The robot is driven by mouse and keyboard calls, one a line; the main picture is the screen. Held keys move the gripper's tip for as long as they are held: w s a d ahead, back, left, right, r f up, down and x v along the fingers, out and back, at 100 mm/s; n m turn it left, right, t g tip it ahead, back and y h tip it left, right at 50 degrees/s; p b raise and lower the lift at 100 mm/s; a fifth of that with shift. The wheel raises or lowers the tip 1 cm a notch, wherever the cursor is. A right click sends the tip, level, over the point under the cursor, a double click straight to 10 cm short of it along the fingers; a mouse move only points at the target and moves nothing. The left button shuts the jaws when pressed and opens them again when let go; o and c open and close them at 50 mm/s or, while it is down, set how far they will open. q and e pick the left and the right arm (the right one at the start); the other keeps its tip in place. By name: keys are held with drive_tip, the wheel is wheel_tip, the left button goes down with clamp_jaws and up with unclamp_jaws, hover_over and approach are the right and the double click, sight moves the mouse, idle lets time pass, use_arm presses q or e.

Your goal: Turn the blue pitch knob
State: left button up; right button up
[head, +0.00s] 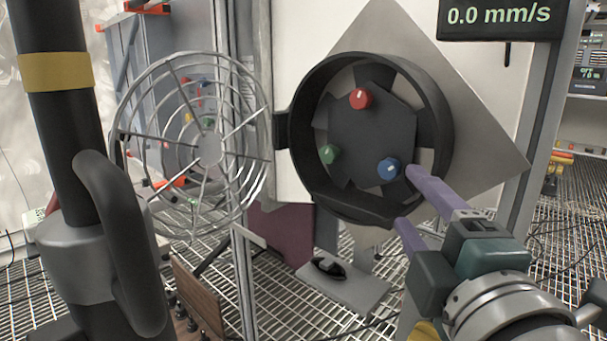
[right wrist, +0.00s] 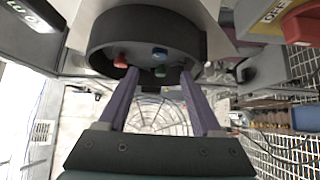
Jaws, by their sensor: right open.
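The blue knob (head: 388,168) sits at the lower right of the dark hub plate inside the round black housing (head: 444,110). A red knob (head: 361,98) is above it and a green knob (head: 329,153) is to its left. My right gripper (head: 406,197) has two purple fingers, spread apart and empty, at the housing's lower right. The upper fingertip is close to the blue knob; I cannot tell whether they touch. In the right wrist view, the blue knob (right wrist: 160,53) appears between and beyond the fingertips (right wrist: 159,73). My left gripper is not in view.
A round wire guard (head: 208,147) stands swung open left of the housing. A grey plate with a black handle (head: 329,268) is below the housing. The floor is metal grating.

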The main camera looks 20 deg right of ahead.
sight(388, 171)
drive_tip(key=p+x, duration=0.1)
drive_tip(key=x, duration=0.7)
drive_tip(key=shift+c, duration=0.3)
clamp_jaws()
